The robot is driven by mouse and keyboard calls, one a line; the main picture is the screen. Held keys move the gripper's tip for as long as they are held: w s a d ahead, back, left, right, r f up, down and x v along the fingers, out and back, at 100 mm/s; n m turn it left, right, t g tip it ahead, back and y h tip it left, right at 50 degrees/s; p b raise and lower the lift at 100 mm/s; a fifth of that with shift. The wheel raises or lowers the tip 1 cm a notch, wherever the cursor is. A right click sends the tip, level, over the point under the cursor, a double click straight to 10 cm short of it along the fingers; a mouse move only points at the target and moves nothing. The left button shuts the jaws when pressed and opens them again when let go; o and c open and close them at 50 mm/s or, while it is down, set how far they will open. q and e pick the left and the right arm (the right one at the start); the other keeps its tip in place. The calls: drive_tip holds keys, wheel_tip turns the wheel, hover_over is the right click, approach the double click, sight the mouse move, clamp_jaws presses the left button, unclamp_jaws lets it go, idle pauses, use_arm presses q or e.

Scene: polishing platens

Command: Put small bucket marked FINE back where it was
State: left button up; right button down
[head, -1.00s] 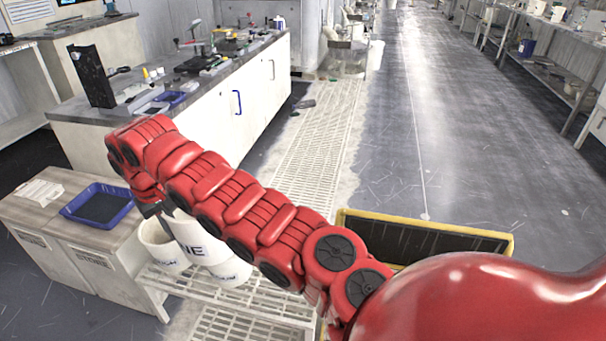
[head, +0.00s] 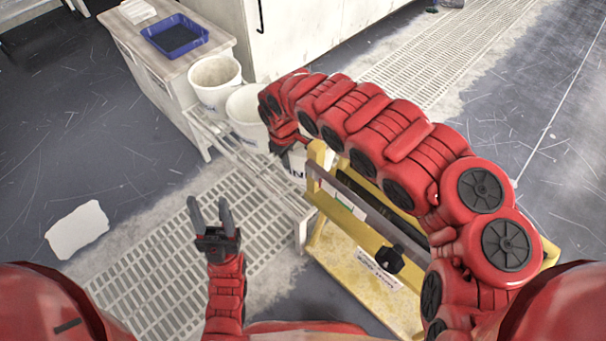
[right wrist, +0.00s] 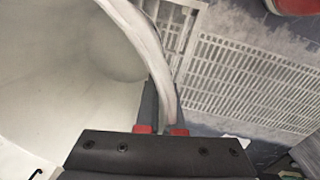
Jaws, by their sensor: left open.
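A small white bucket (head: 297,166) with partly hidden dark lettering, of which an N shows, is beneath my right gripper (head: 279,147) in the head view. In the right wrist view, my right gripper (right wrist: 163,118) is shut on the rim of the white bucket (right wrist: 75,75), which looks empty inside. The bucket is at the near end of the low slatted rack (head: 245,160). My arm hides much of it, and I cannot tell whether its base touches the rack. My left gripper (head: 212,212) is open and empty above the floor grating, apart from the buckets.
Two other white buckets, one at the far end (head: 214,82) and one in the middle (head: 243,106), stand in a row on the rack. A yellow-framed cart (head: 345,265) is close on the right. A cabinet with a blue tray (head: 174,35) is behind. Floor grating (head: 150,245) is clear.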

drive_tip(key=shift+f+b, duration=0.85)
drive_tip(key=shift+f, duration=2)
drive_tip(key=shift+f, duration=0.25)
drive_tip(key=c, duration=1.1)
unclamp_jaws()
drive_tip(key=shift+r, duration=0.1)
drive_tip(key=shift+o, duration=0.2)
wheel_tip(320, 180, up, 12)
drive_tip(key=p, duration=0.4)
drive_tip(key=shift+s+a, duration=0.3)
drive_tip(key=shift+s, duration=0.15)
drive_tip(key=shift+r, duration=0.1)
